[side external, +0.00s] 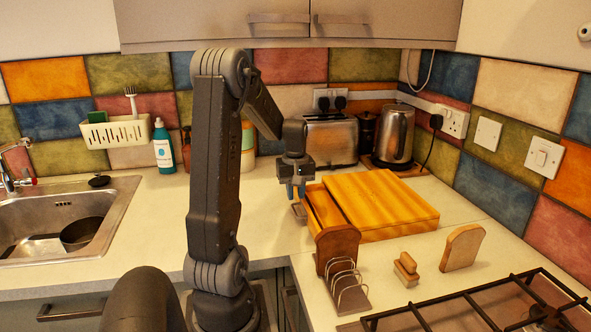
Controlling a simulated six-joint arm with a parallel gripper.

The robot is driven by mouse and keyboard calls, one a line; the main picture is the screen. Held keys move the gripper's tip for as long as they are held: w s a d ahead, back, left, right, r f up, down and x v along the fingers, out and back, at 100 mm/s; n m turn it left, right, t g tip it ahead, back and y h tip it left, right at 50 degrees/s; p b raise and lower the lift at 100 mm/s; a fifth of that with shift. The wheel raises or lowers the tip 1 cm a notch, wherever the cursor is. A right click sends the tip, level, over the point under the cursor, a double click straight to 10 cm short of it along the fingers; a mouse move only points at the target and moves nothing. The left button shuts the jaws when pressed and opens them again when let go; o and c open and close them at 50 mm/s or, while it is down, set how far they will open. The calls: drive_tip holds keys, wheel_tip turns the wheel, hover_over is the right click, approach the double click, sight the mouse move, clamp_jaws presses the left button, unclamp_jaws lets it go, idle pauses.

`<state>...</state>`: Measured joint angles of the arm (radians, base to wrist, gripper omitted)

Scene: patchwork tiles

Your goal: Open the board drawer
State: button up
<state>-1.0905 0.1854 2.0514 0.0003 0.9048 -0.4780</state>
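The wooden board (385,200) lies on the worktop, right of my gripper. Its drawer (325,208) sticks out from the board's left side, and part of its inside shows. A small grey handle (299,213) is at the drawer's left end. My gripper (296,199) points down with its blue fingers just above or at this handle. I cannot tell whether the fingers touch the handle or how far apart they are. A slice of bread hides the drawer's near end.
A toast rack (350,294) with a bread slice (337,248) stands in front of the drawer. Another slice (462,248) and a small wooden item (406,270) are to the right, by the hob (480,312). A toaster (331,141) and kettle (396,135) stand behind. Worktop left of the drawer is clear.

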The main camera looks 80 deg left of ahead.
wheel_tip(320, 180, up, 9)
idle(0.3)
drive_tip(key=shift+f, duration=0.1)
drive_tip(key=w+d+r+m+t+y, duration=0.1)
drive_tip(key=w+d+r+m, duration=0.2)
drive_tip(key=d, duration=0.6)
drive_tip(key=w+d+m+t, duration=0.1)
drive_tip(key=w+d+m, duration=0.1)
drive_tip(key=d+m, duration=0.6)
drive_tip(key=s+d+m+t, duration=0.1)
drive_tip(key=s+d+m, duration=0.1)
drive_tip(key=d, duration=0.6)
drive_tip(key=s+d+m+t+h, duration=0.1)
drive_tip(key=s+d+m+t, duration=0.1)
drive_tip(key=d+m, duration=0.3)
drive_tip(key=s+d, duration=0.1)
drive_tip(key=d, duration=0.3)
drive_tip(key=shift+s+f+t, duration=0.2)
drive_tip(key=shift+f+t, duration=0.1)
drive_tip(key=shift+f, duration=0.1)
